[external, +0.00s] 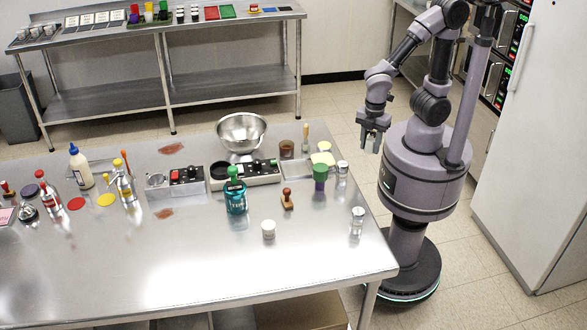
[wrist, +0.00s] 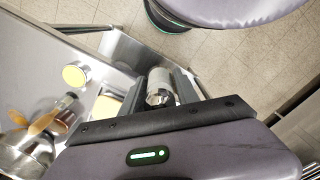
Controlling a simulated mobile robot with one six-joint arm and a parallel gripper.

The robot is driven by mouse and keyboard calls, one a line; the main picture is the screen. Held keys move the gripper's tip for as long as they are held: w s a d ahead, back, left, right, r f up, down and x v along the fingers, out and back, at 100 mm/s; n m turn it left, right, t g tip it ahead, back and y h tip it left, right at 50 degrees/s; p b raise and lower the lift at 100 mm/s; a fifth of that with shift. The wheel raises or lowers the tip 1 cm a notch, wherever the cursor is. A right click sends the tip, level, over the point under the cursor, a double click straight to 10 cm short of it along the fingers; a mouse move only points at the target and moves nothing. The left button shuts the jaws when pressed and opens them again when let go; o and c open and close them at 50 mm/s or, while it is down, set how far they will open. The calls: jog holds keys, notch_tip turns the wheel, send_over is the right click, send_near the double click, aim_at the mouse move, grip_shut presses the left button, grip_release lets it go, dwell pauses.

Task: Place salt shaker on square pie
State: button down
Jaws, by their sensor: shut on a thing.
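My gripper (external: 372,138) hangs in the air off the table's right end, pointing down. In the wrist view my gripper (wrist: 162,88) is shut around a small silver-topped cylinder that looks like the salt shaker (wrist: 158,97); the fingers hide its sides. A pale yellow, squarish flat thing that looks like the square pie (external: 322,158) lies near the table's right end. It also shows in the wrist view (wrist: 106,107), left of my gripper and partly hidden by the gripper body.
Two silver-capped clear shakers (external: 342,169) (external: 357,220) stand along the table's right edge. A green-and-purple container (external: 320,178) stands close to the pie.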

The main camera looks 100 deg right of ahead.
jog(key=d, duration=0.1)
jog(key=d+m, duration=0.1)
jog(key=d+r+m, duration=0.1)
jog(key=d, duration=0.1)
jog(key=shift+s+r, duration=0.1)
jog(key=shift+s, duration=0.15)
jog(key=p, duration=0.8)
send_over(323, 159)
jog(key=shift+w+f, duration=0.1)
jog(key=shift+f, duration=0.75)
notch_tip(323, 159, down, 3)
jog(key=shift+f+b, duration=0.2)
jog(key=shift+b, duration=0.6)
jog(key=shift+f, duration=0.2)
jog(key=c, duration=0.9)
grip_release()
